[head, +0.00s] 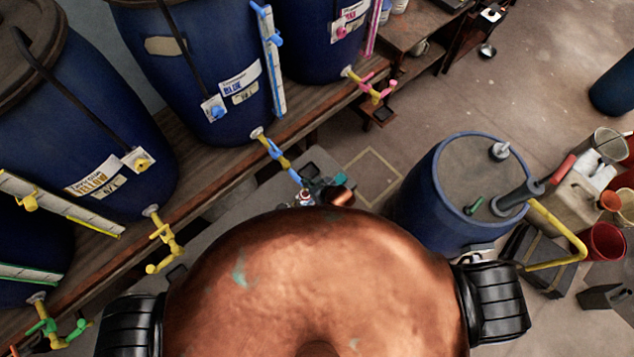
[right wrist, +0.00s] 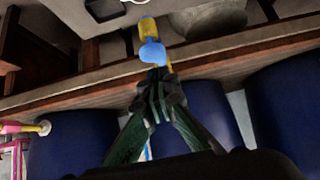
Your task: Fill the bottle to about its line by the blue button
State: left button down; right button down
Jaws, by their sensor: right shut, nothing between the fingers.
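The vat labelled BLUE (head: 200,60) stands on the bench, with a blue button (head: 217,112) on a white plate low on its front. Its yellow tap with a blue handle (head: 274,150) sticks out over the bench edge. In the right wrist view the blue handle (right wrist: 152,52) is just past my fingertips. My right gripper (right wrist: 158,80) is shut and empty, close to the handle; I cannot tell if they touch. In the head view my right gripper (head: 312,187) is small and partly hidden by my copper body. I cannot make out the bottle clearly. My left gripper is out of view.
Vats with yellow (head: 162,240), pink (head: 375,88) and green (head: 52,325) taps line the wooden bench (head: 215,170). A blue drum (head: 420,185) stands right of my right gripper. Buckets, including a red one (head: 603,243), crowd the far right. Open floor lies behind the drum.

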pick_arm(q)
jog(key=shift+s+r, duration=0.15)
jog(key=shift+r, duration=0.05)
pick_arm(e)
jog(key=v, duration=1)
jog(key=shift+a+r, duration=0.15)
jog(key=shift+r, duration=0.3)
pick_arm(q)
jog(key=shift+b, duration=0.3)
pick_arm(e)
jog(key=shift+w+f, duration=0.1)
jog(key=shift+w, duration=0.05)
